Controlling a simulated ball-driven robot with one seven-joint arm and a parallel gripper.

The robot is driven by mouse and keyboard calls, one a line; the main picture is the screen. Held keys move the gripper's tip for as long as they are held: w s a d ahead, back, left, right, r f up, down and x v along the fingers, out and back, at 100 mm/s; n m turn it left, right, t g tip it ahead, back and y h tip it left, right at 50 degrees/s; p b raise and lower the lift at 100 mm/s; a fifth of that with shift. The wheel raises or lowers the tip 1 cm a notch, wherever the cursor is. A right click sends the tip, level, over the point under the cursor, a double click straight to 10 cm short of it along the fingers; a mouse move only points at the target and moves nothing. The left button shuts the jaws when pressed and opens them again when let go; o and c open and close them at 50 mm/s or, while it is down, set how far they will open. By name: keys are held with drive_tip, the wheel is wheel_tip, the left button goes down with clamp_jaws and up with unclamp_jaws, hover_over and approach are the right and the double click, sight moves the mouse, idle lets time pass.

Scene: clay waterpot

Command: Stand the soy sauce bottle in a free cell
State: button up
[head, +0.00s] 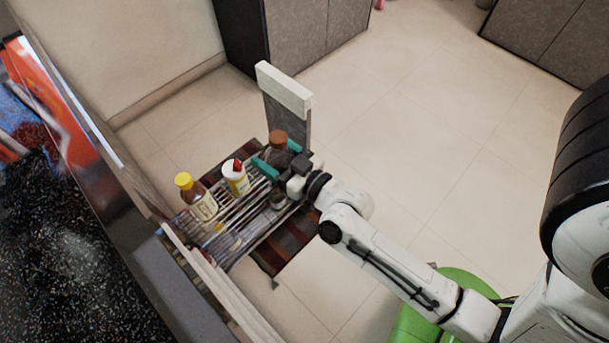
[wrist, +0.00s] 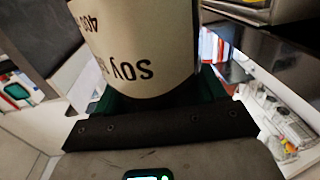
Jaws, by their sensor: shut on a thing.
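The soy sauce bottle (head: 279,140) has a brown cap and a dark body. It is between the teal fingers of my gripper (head: 277,159), which is shut on it at the right far part of a wire rack (head: 243,217). In the wrist view the bottle's cream label (wrist: 135,50) fills the upper middle, with part of the word "SOY" upside down. The bottle looks roughly upright in the head view. Its base is hidden by my gripper and the rack, so I cannot tell whether it stands in a cell or hangs above it.
A clear glass item (head: 278,199) is nearer. A grey post with a pale top (head: 285,90) rises behind. A striped mat (head: 290,244) lies underneath.

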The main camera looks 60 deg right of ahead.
drive_tip(key=s+d+f+h+b, duration=0.1)
drive_tip(key=s+d+f+b, duration=0.35)
drive_tip(key=f+b, duration=0.4)
drive_tip(key=shift+w+d+r+m+p, duration=0.35)
drive_tip(key=shift+w+d, duration=1.05)
drive_tip(key=shift+w, duration=2.7)
drive_tip(key=shift+w+d+r+m+p, duration=0.15)
drive_tip(key=shift+w+d+r+p, duration=0.8)
drive_tip(key=shift+w, duration=3.1)
wheel_tip(320, 180, down, 6)
drive_tip(key=b, duration=0.6)
drive_tip(key=shift+d+g+h+b, duration=0.3)
drive_tip(key=shift+d+h, duration=0.1)
drive_tip(key=shift+s+f, duration=0.1)
drive_tip(key=o, duration=1.6)
drive_tip(key=shift+f, duration=0.15)
